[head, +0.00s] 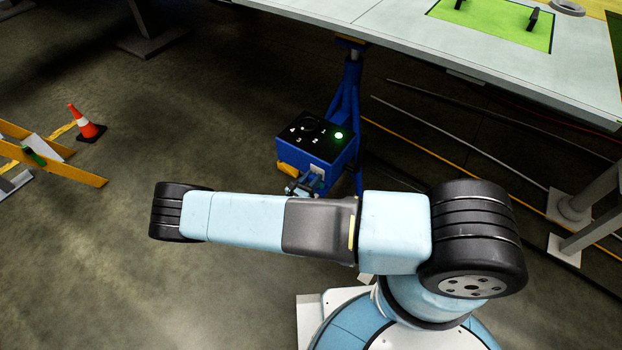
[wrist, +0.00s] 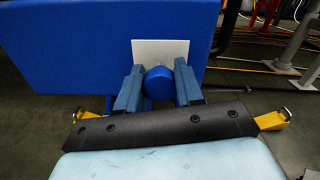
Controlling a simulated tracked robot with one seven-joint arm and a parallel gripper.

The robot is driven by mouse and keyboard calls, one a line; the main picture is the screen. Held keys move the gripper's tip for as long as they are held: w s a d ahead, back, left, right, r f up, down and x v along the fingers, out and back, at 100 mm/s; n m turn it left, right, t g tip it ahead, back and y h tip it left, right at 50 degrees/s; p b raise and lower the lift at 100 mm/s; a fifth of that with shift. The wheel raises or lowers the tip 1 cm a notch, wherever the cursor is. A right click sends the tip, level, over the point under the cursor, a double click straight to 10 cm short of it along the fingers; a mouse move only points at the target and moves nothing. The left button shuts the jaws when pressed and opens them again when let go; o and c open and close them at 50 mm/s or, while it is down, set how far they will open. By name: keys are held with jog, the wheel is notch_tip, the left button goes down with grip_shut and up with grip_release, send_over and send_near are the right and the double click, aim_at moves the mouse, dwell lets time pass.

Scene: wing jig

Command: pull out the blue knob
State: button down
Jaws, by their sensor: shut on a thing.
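The blue knob (wrist: 159,88) sits in front of a white plate (wrist: 147,53) on the side of a blue box (wrist: 90,45). In the wrist view, my gripper (wrist: 159,80) has one blue finger on each side of the knob and is shut on it. In the head view, the box (head: 321,150) is mounted on a blue stand, and my gripper (head: 312,178) is at its near face. The knob itself cannot be made out in the head view. How far the knob stands out from the plate is hard to tell.
The box top has a lit green light (head: 338,135) and white markings. A large pale table (head: 400,35) stands above and behind. Long rods lie on the floor to the right. An orange cone (head: 86,123) and a yellow barrier (head: 60,165) stand at the left. The floor between is clear.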

aim_at(310, 180)
jog(key=shift+a+v, duration=0.2)
jog(key=shift+v, duration=1.6)
jog(key=shift+w, duration=0.15)
jog(key=c, duration=1.1)
grip_release()
jog(key=o, duration=0.4)
jog(key=shift+d, duration=0.15)
jog(key=shift+c, duration=0.2)
jog(key=v, duration=1.4)
jog(key=shift+w, duration=0.1)
